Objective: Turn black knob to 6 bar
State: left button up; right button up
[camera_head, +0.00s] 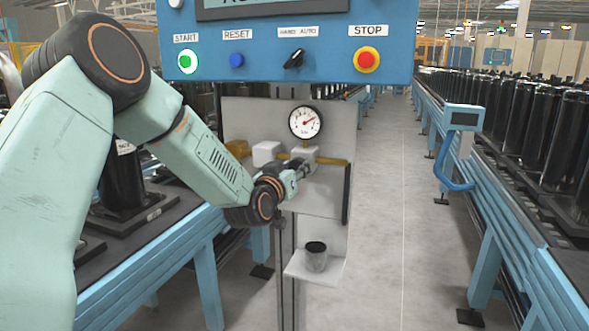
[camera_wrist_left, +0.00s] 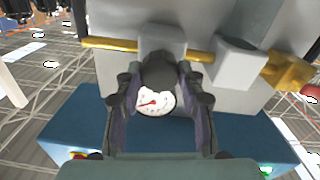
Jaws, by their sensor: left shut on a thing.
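The black knob (camera_wrist_left: 158,68) sits on the light grey regulator block (camera_wrist_left: 160,42). It lies between the fingers of my left gripper (camera_wrist_left: 160,82), which is shut on it. In the head view my left gripper (camera_head: 297,171) reaches the regulator block (camera_head: 305,154) from the left and hides most of the knob. The round white gauge (camera_head: 305,122) stands above the block with its red needle pointing up and right. The gauge also shows upside down in the wrist view (camera_wrist_left: 155,103). Its numbers are too small to read. My right gripper is not in view.
A blue control panel (camera_head: 290,62) with several buttons overhangs the gauge. A yellow pipe (camera_head: 336,162) runs through the block, with a second grey block (camera_head: 266,153) to its left. A small shelf below holds a grey cup (camera_head: 316,257). The aisle at right is clear.

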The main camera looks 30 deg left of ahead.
pick_arm(q)
jog(key=o, duration=1.2)
jog(key=v, duration=1.2)
